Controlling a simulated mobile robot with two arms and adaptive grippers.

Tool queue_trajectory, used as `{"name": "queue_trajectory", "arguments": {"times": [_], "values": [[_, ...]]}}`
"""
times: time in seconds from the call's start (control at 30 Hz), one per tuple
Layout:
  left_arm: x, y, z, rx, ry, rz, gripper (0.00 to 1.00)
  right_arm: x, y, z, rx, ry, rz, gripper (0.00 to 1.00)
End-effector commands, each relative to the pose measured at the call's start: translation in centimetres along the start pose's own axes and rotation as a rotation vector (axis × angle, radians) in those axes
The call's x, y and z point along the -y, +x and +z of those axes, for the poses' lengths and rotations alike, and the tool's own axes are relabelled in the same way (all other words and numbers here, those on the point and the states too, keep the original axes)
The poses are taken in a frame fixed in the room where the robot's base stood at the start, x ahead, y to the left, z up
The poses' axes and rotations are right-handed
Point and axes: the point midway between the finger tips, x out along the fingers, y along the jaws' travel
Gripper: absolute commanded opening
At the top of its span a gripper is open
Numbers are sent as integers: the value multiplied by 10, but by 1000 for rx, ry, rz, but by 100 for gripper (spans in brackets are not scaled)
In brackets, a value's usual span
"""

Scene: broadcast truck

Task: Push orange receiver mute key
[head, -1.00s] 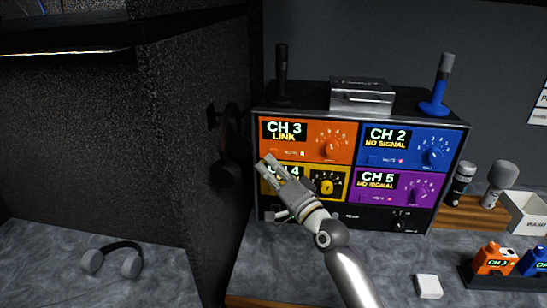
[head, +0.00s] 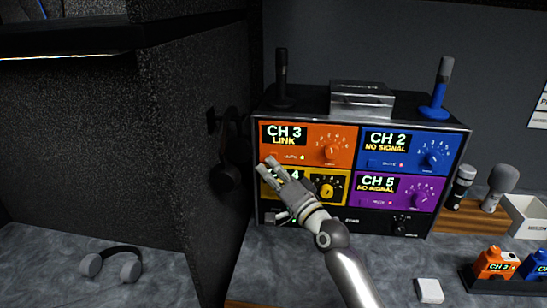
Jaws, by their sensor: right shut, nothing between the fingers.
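The orange receiver (head: 345,142) is the upper left unit of the rack, with a display reading CH 3 LINK and a round knob at its right. Its mute key (head: 274,156) sits below the display at the left, beside the MUTE label, and shows only small. My right gripper (head: 269,164) is shut and empty, with its tips just below that key, over the border of the orange and yellow panels. I cannot tell whether the tips touch the panel. My left gripper is out of view.
The yellow receiver (head: 340,181) lies below, partly hidden by my gripper; the blue (head: 417,139) and purple (head: 425,190) ones are at the right. A dark wall panel (head: 185,170) stands close at the left. A white block (head: 429,290) lies on the counter.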

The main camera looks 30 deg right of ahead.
Motion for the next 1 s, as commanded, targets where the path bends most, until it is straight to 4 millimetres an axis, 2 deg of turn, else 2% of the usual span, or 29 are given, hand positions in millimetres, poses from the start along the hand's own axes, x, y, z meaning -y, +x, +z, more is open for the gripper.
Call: {"name": "queue_trajectory", "arguments": {"times": [1.0], "values": [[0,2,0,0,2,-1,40,-4,6,-5,0,0,0,0]]}}
